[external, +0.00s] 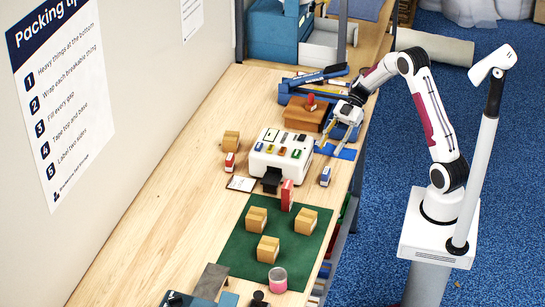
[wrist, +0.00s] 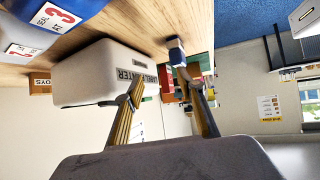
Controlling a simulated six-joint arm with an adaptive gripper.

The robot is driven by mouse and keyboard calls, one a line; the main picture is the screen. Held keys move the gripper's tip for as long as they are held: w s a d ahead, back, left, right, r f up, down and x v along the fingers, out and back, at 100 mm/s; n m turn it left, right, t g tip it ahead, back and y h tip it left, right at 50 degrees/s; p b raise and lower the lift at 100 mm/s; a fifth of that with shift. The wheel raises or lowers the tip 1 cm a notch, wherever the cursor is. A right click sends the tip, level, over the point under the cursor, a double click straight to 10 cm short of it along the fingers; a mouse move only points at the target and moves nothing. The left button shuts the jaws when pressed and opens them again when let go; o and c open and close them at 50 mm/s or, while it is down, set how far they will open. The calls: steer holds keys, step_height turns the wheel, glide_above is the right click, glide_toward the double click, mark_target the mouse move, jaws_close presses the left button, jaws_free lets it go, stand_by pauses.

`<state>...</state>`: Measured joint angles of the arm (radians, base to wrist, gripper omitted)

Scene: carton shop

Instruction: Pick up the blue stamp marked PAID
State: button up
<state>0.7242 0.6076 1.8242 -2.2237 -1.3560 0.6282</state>
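A small blue and white block-shaped item (external: 325,176), which looks like the blue stamp, stands on the table right of the white label printer (external: 282,153). Its marking is too small to read. In the wrist view, a blue item with a pale end (wrist: 177,51) shows beyond my fingers, beside the label printer (wrist: 98,75); it appears to be the same one. My gripper (external: 331,145) is above the table, behind that item and apart from it. In the wrist view my gripper (wrist: 165,92) has its fingers spread, with nothing held between them.
Red and white stamp-like items stand left of the printer (external: 230,161) and in front of it (external: 287,195). A green mat (external: 240,248) holds small cartons. A brown box (external: 303,115) and blue trays stand behind. The table's left side is clear.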

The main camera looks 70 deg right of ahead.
mark_target(324, 178)
steer(key=shift+n+g+y, duration=0.6)
steer(key=shift+g, duration=0.1)
steer(key=a, duration=0.1)
steer(key=s+a, duration=0.1)
steer(key=a+f, duration=0.1)
steer(key=shift+s+a, duration=0.25)
steer(key=shift+s, duration=0.15)
steer(key=shift+f, duration=0.1)
steer(key=shift+x, duration=3.35)
steer(key=shift+a, duration=0.1)
steer(key=shift+s+x, duration=0.15)
steer(key=shift+x, duration=0.85)
steer(key=shift+s+x, duration=0.2)
steer(key=shift+x, duration=0.75)
steer(key=shift+w+a+f, duration=0.15)
steer(key=shift+a+f, duration=0.1)
steer(key=shift+a, duration=0.3)
